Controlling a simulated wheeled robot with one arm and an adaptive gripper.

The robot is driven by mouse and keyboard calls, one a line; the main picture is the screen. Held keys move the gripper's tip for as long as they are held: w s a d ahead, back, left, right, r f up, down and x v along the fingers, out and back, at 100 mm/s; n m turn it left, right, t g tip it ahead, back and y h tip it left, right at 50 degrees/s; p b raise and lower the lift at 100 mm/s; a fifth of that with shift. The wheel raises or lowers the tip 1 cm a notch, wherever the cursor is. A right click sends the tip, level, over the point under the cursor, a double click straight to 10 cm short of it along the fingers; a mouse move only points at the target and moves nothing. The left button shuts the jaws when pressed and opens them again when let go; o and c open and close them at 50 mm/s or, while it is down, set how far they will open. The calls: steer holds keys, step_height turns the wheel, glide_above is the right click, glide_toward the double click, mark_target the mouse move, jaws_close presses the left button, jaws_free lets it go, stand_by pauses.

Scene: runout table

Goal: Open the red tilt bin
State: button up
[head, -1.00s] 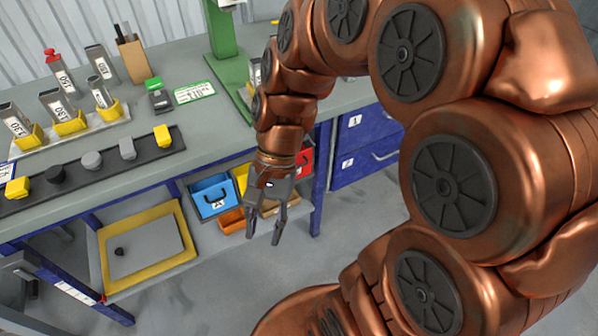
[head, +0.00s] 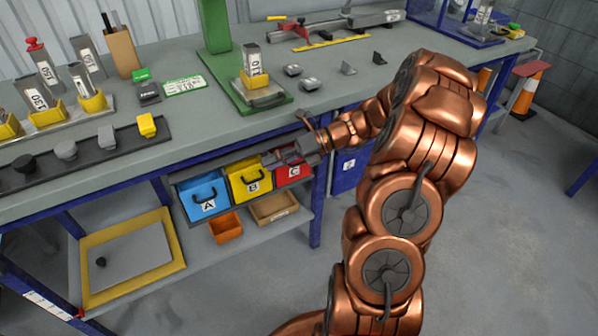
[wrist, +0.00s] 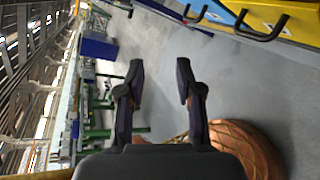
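The red tilt bin (head: 284,181), labelled C, hangs below the bench top at the right end of a row of three bins. It looks shut. My gripper (head: 268,158) is in front of the row at the upper part of the red bin, pointing left, and hides part of the bin and its handle. In the wrist view my gripper (wrist: 160,70) has its two fingers spread wide with nothing between them. The red bin cannot be made out in the wrist view. I cannot tell whether the gripper touches it.
The blue bin A (head: 207,192) and yellow bin B (head: 240,184) have dark protruding handles; the yellow bin (wrist: 300,16) also shows in the wrist view. An orange tray (head: 226,228) and a cardboard box (head: 272,210) sit on the shelf below. The floor in front is clear.

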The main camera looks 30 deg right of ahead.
mark_target(301, 164)
steer(key=w+d+f+m+t+h+b, duration=0.15)
steer(key=d+f+m+t, duration=0.25)
steer(key=d+f+m, duration=0.4)
steer(key=d+f+m+t+h+b, duration=0.1)
steer(key=d+f+m+t+b, duration=0.3)
steer(key=d, duration=0.6)
steer(key=shift+m+g, duration=0.5)
steer(key=shift+f+x, duration=0.2)
steer(key=shift+x, duration=3.65)
steer(key=shift+d, duration=0.1)
jaws_close()
